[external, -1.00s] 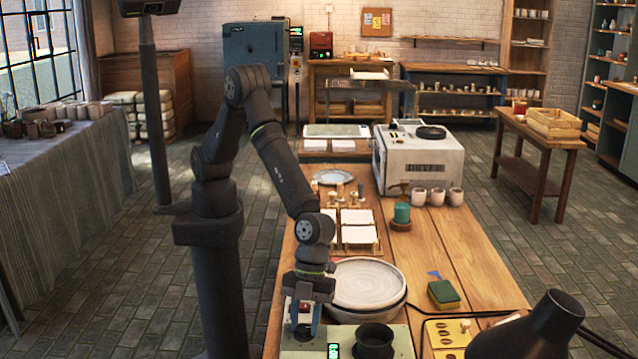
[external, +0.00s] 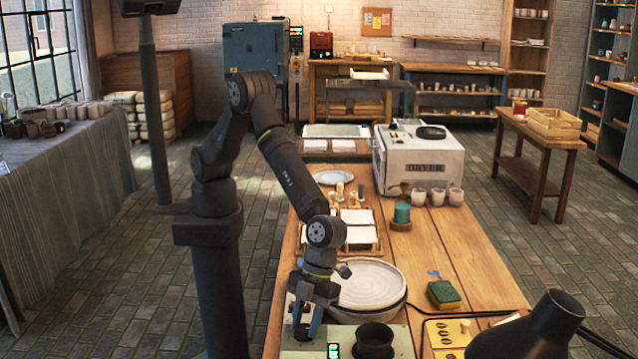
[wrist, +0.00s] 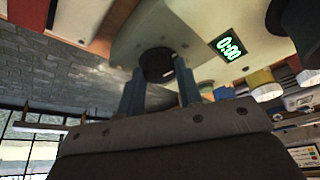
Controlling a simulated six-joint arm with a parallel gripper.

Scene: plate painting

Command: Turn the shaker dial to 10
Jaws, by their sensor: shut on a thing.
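The shaker (external: 395,341) is a pale green box at the near end of the workbench, with a black cup-like holder (external: 374,340) on top. Its small display (external: 333,351) is lit green and reads 0:00 in the wrist view (wrist: 229,47). The dark round dial (wrist: 157,64) shows in the wrist view, between my fingers. My gripper (external: 308,330) points down at the shaker's left part, its blue fingers shut on the dial. The fingers also show in the wrist view (wrist: 160,95). The dial's setting cannot be read.
A round whitish plate (external: 368,285) sits just behind the shaker, close to my gripper. A green sponge (external: 443,294) and a yellow board (external: 450,333) lie to the right. A dark rounded object (external: 540,325) stands at the near right.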

